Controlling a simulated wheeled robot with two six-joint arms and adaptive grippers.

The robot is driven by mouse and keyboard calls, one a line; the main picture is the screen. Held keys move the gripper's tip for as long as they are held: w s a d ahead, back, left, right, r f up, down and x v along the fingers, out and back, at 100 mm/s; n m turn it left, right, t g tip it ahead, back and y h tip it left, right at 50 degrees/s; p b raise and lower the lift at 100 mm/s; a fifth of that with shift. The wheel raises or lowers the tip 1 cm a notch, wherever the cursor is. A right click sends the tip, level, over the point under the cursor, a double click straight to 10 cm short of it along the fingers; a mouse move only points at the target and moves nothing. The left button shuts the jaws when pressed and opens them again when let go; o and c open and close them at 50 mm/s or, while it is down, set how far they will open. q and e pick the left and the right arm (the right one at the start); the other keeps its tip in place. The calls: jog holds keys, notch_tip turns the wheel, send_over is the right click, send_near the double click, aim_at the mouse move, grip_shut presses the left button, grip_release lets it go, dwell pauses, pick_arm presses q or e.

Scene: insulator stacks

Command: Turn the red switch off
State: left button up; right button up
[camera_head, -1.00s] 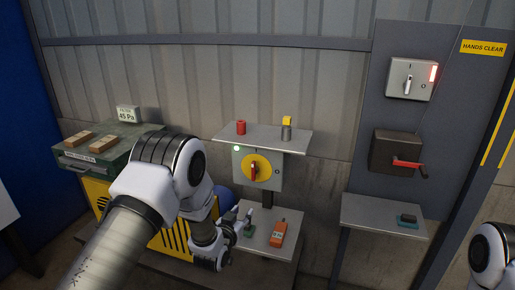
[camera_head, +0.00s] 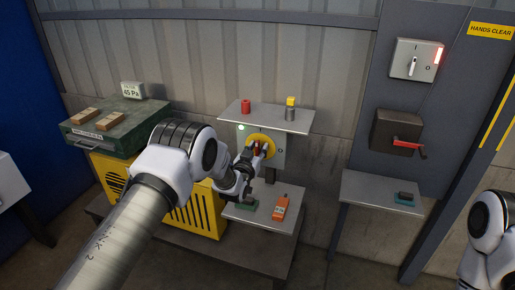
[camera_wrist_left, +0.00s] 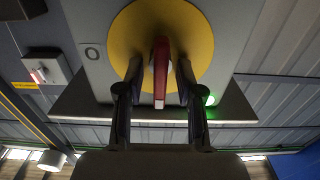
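The red switch handle (camera_wrist_left: 160,72) is on a yellow round plate (camera_wrist_left: 203,38), on a grey box (camera_head: 279,157) under a small shelf. In the left wrist view, which looks upside down, the handle stands upright. A green lamp (camera_head: 241,127) on the box is lit. My left gripper (camera_wrist_left: 157,75) is open at the plate, with one finger on each side of the handle. Gaps show between the fingers and the handle. In the head view, my left gripper (camera_head: 260,150) partly covers the handle and plate. My right gripper is out of view.
The shelf (camera_head: 265,116) above bears a red cylinder (camera_head: 245,106) and a yellow-topped piece (camera_head: 290,108). A lower shelf (camera_head: 262,219) holds an orange device (camera_head: 280,207). At right are another grey switch box (camera_head: 416,60) and a dark box with a red crank (camera_head: 404,144).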

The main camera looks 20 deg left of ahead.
pick_arm(q)
grip_shut()
jog(key=shift+b, duration=0.3)
jog(key=shift+f+m, duration=0.1)
jog(key=shift+m, duration=0.3)
jog(key=shift+d+f+m+b, duration=0.15)
jog(key=shift+m+b, duration=0.45)
jog(key=shift+b, duration=0.6)
jog(key=shift+m, duration=0.3)
jog(key=shift+s, duration=0.1)
